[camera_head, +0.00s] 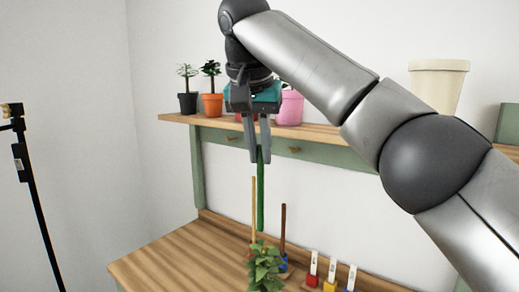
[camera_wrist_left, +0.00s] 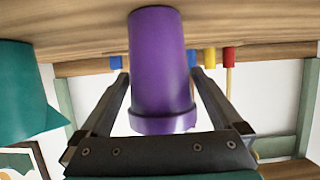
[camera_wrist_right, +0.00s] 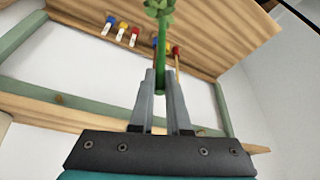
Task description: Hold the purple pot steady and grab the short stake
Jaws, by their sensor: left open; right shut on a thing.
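The purple pot (camera_wrist_left: 160,50) shows in the left wrist view between the two spread fingers of my left gripper (camera_wrist_left: 160,78), which is open. In the head view the pot and my left gripper are not seen. My right gripper (camera_head: 259,155) is shut on the upper end of an upright green stake (camera_head: 261,195), also seen in the right wrist view (camera_wrist_right: 161,60). Behind stand a tan stake (camera_head: 253,210) and a shorter brown stake (camera_head: 283,230).
The shelf above holds a black pot (camera_head: 188,103), orange pot (camera_head: 211,106), pink pot (camera_head: 290,110) and cream pot (camera_head: 438,88). The bench's left part is clear.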

